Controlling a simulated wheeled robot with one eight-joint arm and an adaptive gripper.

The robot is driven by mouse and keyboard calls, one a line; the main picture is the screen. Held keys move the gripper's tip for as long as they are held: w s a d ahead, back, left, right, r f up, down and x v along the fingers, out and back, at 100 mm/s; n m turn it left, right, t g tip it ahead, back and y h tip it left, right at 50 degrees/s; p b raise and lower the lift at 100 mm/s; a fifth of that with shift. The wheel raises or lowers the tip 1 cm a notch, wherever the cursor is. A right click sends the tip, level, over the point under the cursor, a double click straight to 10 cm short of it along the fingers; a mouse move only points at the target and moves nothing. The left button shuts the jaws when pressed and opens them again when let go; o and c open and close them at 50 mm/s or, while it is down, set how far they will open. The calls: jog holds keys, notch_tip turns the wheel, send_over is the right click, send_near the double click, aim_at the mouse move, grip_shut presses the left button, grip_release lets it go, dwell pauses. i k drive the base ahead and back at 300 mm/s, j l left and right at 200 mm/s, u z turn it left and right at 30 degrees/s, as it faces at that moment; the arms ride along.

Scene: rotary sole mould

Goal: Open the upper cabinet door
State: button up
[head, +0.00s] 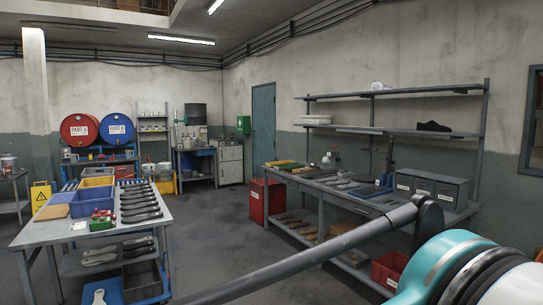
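A small light-grey cabinet (230,163) stands far off against the back wall, between the blue workbench and the tall blue-grey door. Its front seems to have an upper and a lower part, and both look closed. It is too small in the picture to make out a handle. My gripper is not in view. Part of my arm, with a teal joint, shows at the lower right, far from the cabinet.
A table (36,239) with bins and dark soles stands at left. A long shelved bench (322,187) lines the right wall, with a red bin (390,268) below. Open floor (215,225) runs between them towards the cabinet. A yellow sign (41,195) stands at left.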

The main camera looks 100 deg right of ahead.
aim_at(229, 154)
jog(key=z, duration=3.2)
jog(key=i, duration=12.3)
jog(key=j+u, duration=0.05)
jog(key=j, duration=0.35)
